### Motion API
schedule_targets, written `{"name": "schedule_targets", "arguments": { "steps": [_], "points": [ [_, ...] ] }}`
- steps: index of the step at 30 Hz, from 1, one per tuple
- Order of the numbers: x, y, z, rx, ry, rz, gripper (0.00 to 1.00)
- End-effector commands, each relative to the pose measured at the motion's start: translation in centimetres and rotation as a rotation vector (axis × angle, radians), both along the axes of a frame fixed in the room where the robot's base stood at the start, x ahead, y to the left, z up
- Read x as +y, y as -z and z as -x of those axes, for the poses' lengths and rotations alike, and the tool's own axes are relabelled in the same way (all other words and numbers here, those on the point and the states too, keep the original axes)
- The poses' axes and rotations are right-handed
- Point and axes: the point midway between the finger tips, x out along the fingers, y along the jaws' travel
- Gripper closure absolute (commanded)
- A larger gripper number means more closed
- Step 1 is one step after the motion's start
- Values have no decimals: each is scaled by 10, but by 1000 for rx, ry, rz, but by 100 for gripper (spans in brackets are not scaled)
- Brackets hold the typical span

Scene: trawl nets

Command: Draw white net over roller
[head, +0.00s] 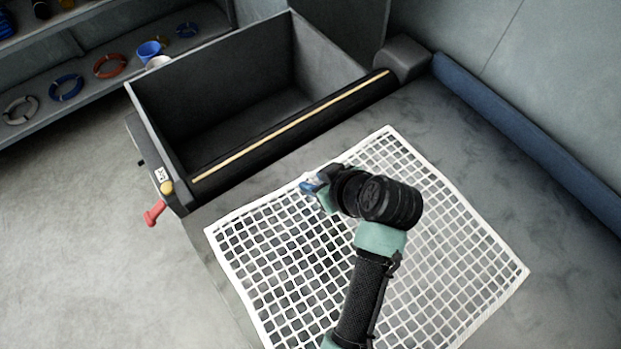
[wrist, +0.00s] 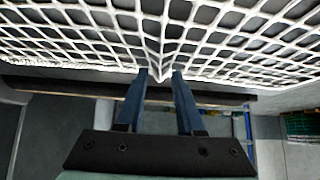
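My gripper (head: 312,184) is at the middle of the net's far edge, low and short of the roller. In the wrist view, my two blue fingers (wrist: 160,77) stand either side of a creased, pointed fold of the net (wrist: 230,35); they look closed in on it. The arm hides part of the net.
The dark bin (head: 215,85) stands beyond the roller. A red crank handle (head: 154,213) sticks out at its left end, and a grey housing (head: 403,57) is at the right end. A blue padded bar (head: 530,135) runs along the right wall. Shelves with rope coils (head: 109,66) are at far left.

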Motion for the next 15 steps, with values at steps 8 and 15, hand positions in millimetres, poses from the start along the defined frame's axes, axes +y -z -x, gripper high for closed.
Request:
{"name": "schedule_targets", "arguments": {
  "steps": [8, 15],
  "points": [
    [0, 2, 1, 7, 0, 1, 91],
    [0, 3, 2, 7, 0, 1, 100]
  ]
}}
